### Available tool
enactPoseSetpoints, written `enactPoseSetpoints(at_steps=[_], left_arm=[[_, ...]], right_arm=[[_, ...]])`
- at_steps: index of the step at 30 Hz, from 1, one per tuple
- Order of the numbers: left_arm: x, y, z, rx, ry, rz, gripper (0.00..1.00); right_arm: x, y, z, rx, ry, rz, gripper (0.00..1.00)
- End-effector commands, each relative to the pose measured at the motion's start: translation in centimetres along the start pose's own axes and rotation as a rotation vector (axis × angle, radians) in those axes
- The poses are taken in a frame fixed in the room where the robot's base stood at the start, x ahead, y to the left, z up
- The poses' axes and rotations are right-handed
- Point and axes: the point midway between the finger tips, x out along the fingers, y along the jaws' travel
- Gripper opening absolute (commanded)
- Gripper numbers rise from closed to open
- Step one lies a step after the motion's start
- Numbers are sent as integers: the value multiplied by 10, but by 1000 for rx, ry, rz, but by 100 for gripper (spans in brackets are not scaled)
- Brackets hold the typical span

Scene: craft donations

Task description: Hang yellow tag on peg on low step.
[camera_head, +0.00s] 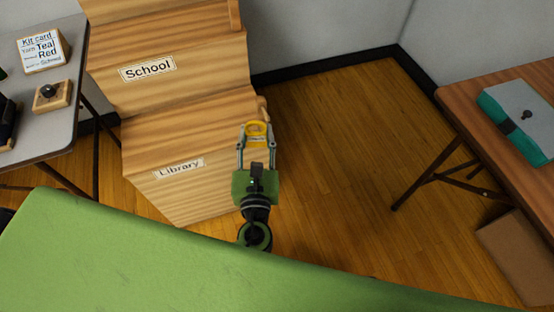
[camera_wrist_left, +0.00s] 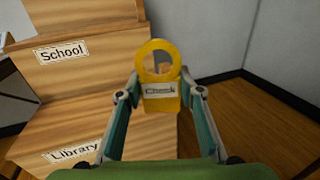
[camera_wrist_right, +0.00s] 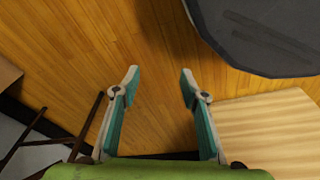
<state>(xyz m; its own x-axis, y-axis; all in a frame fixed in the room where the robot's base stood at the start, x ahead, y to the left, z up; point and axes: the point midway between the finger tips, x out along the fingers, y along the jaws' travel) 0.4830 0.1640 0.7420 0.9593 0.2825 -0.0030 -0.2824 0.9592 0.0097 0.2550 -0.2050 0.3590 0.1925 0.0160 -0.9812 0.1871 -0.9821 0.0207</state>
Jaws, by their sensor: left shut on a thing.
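The yellow tag (camera_wrist_left: 160,104) has a ring at its top and a label that seems to read "Check". My left gripper (camera_head: 257,144) is shut on its lower part and holds it upright at the right end of the low step (camera_head: 200,135), labelled "Library". A wooden peg (camera_head: 262,106) stands at that end, just beyond the tag in the head view. In the left wrist view a bit of wood (camera_wrist_left: 163,68) shows through the ring; I cannot tell whether the ring is around it or in front of it. My right gripper (camera_wrist_right: 160,88) is open and empty above the floor.
The higher step (camera_head: 190,65) is labelled "School" and has a wooden piece (camera_head: 235,14) at its right end. A grey table (camera_head: 50,125) stands left, a brown table (camera_head: 470,95) with a teal-and-grey box (camera_head: 525,110) right.

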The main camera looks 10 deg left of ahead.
Motion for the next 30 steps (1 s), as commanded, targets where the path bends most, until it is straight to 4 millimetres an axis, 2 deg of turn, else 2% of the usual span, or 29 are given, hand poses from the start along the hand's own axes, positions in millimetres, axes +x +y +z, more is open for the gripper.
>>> enactPoseSetpoints(at_steps=[1, 3, 9, 16, 30], left_arm=[[6, -10, -31, -5, 0, 10, 24], [13, -21, -49, -7, 0, 21, 24], [25, -44, -78, -9, -2, 42, 24], [30, -52, -84, -10, -3, 47, 24], [54, -43, -86, -9, -4, 47, 24]], right_arm=[[15, 0, -5, 1, 12, 1, 40], [14, 1, -13, 3, 19, 2, 40], [7, 2, -27, 6, 35, 4, 40], [-1, 2, -31, 7, 38, 5, 40], [-14, 3, -38, 8, 48, 6, 40]])
